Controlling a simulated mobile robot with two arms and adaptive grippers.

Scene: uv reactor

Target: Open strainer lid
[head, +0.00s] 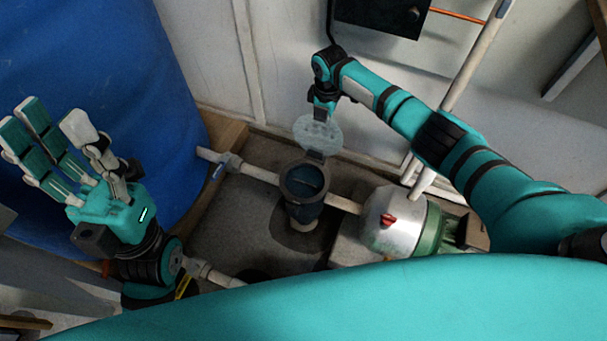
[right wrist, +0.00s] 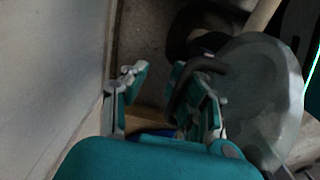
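The strainer (head: 304,206) is a dark blue-grey pot in the pipe line, in the middle of the head view. Its top is open and I see into it. Its clear round lid (head: 318,135) stands raised at the far side of the rim. The lid also shows large in the right wrist view (right wrist: 268,95), with a dark bent handle (right wrist: 183,90) beside the right finger. My right gripper (right wrist: 168,88) has its fingers apart, next to the lid; the handle is not clamped. In the head view its fingers are mostly hidden. My left gripper (head: 50,135) is open and empty, far left.
A silver and green pump (head: 390,222) with a red part stands right of the strainer. A pipe (head: 258,174) with a valve joins the strainer from the left. A large blue barrel (head: 110,70) stands at the left, behind my left gripper. The wall is close behind my right arm.

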